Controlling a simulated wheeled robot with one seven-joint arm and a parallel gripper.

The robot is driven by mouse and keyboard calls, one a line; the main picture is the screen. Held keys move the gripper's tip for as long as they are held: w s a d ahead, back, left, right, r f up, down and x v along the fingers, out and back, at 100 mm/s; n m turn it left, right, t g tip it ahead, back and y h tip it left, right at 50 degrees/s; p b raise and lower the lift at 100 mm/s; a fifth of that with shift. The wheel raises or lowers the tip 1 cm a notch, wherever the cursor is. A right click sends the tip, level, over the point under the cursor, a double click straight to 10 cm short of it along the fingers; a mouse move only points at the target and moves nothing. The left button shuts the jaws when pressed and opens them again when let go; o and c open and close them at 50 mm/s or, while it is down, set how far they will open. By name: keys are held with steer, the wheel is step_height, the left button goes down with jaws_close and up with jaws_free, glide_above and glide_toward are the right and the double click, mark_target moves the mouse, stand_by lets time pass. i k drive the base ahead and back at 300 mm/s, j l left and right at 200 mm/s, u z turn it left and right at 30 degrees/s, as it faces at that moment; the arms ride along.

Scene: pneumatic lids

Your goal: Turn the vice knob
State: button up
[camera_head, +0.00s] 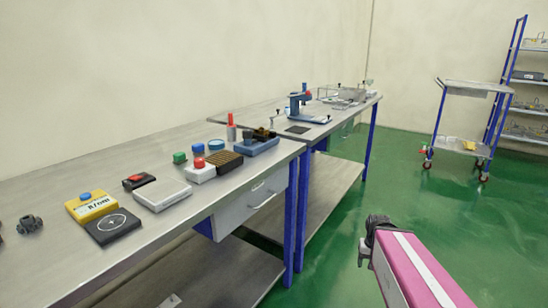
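A blue device (298,110) with an upright column stands on the far workbench and looks like a press or vice. A small handle with a knob (276,117) stands at its left. Which part is the vice knob is too small to tell. My gripper (363,252) shows only as a small grey part at the end of my pink arm, over the green floor right of the benches. It is well apart from the blue device, and whether its fingers are open is unclear.
The near workbench (130,160) holds a yellow box (92,207), a white box (160,193), a blue tray (258,146) and a red-topped bottle (231,128). A cart (465,145) and a shelf rack (525,105) stand at the right. The green floor between is clear.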

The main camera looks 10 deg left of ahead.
mark_target(247, 134)
steer(key=u, duration=1.3)
steer(key=i+l, duration=0.05)
